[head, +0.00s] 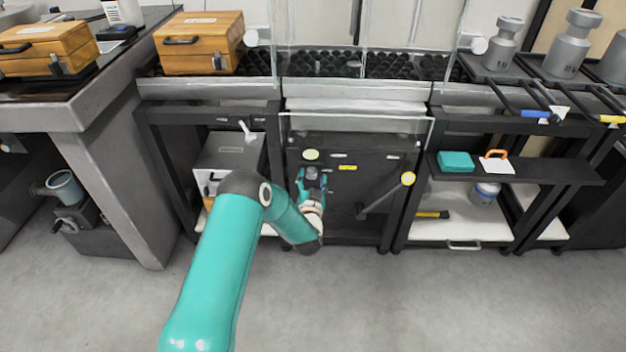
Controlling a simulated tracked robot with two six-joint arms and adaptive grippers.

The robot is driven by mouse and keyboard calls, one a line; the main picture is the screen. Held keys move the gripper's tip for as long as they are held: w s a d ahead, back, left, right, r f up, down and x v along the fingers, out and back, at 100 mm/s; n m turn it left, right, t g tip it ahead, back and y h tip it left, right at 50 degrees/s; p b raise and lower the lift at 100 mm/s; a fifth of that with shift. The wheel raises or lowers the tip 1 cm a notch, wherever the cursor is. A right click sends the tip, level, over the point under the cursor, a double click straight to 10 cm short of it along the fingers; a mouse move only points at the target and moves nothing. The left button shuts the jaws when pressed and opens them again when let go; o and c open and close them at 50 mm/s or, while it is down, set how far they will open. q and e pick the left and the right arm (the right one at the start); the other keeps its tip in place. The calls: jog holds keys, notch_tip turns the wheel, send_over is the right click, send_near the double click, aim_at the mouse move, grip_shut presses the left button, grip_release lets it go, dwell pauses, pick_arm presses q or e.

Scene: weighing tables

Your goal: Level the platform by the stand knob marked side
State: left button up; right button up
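A black stand panel (345,205) stands under the glass-fronted bench in the middle of the head view. My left gripper (312,176) is at the panel's upper left, with teal fingers on either side of a small dark knob (313,172). I cannot tell whether the fingers press on it. A pale round tag (311,155) is just above the knob, and a small yellow label (348,167) is to its right. Their markings are too small to read. The platform's tilt cannot be judged from here. My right gripper is not in view.
A clear glass pane (365,124) overhangs the panel. A grey box (225,155) stands left. The right shelf (530,172) holds a teal block (456,161). The floor in front is clear.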

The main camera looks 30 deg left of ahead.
pick_arm(q)
jog(key=shift+s+d, duration=0.15)
jog(key=shift+s, duration=0.25)
jog(key=v, duration=1.1)
jog(key=shift+d+f, duration=0.1)
